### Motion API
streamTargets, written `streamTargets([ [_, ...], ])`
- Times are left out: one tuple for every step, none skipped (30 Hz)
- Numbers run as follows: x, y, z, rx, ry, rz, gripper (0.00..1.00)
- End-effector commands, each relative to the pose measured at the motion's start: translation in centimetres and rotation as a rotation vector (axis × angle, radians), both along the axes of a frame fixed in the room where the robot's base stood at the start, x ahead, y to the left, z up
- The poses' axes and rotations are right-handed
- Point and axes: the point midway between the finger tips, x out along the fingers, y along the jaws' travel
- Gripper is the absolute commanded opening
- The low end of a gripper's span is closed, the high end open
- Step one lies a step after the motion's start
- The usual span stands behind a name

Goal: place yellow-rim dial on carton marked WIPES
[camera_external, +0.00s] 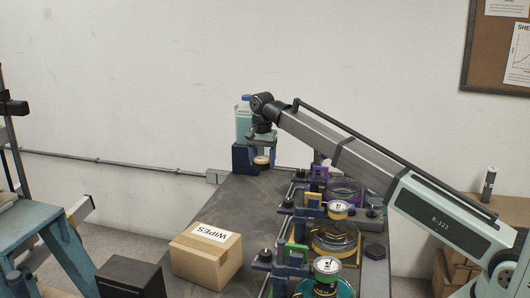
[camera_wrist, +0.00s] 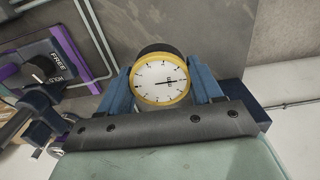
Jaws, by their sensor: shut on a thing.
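The yellow-rim dial (camera_wrist: 161,80) has a white face with a black needle. It sits between the two blue fingers of my gripper (camera_wrist: 163,84), which is shut on it. In the external view my gripper (camera_external: 258,158) holds the dial (camera_external: 261,160) at the far end of the dark table; I cannot tell its exact height there. The carton marked WIPES (camera_external: 206,256) is a closed brown box with a white label on top. It stands on the near left part of the table, nearer the camera than my gripper. The carton is not in the wrist view.
Frames with dials (camera_external: 338,210) and (camera_external: 327,266) line the table's right side. A bottle of blue liquid (camera_external: 243,120) stands behind my gripper. A black box (camera_external: 130,278) is left of the carton. The table middle (camera_external: 240,200) is clear.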

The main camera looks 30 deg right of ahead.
Motion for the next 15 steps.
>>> streamTargets([
  [0.0,0.0,0.4,0.001,-0.001,0.0,0.31],
  [0.0,0.0,0.5,0.001,-0.001,0.0,0.31],
  [0.0,0.0,0.6,0.001,-0.001,0.0,0.31],
  [0.0,0.1,0.7,0.001,-0.001,0.001,0.31],
  [0.0,0.1,0.8,0.001,-0.001,0.002,0.31],
  [-0.1,0.4,0.8,0.0,0.0,0.005,0.31],
  [-0.2,0.6,0.8,0.0,0.0,0.008,0.31],
  [-0.3,1.0,0.8,0.0,0.0,0.013,0.31],
  [-0.6,1.7,0.8,0.0,0.0,0.022,0.31],
  [-0.8,2.3,0.8,0.0,0.0,0.03,0.31],
  [-1.0,3.0,0.8,0.0,0.0,0.038,0.31],
  [-1.4,4.1,0.9,0.0,0.0,0.053,0.31],
  [-1.8,5.1,1.0,0.001,-0.001,0.065,0.31],
  [-2.2,6.0,1.2,0.001,-0.001,0.077,0.31],
  [-2.8,7.5,1.4,0.001,-0.001,0.096,0.31],
])
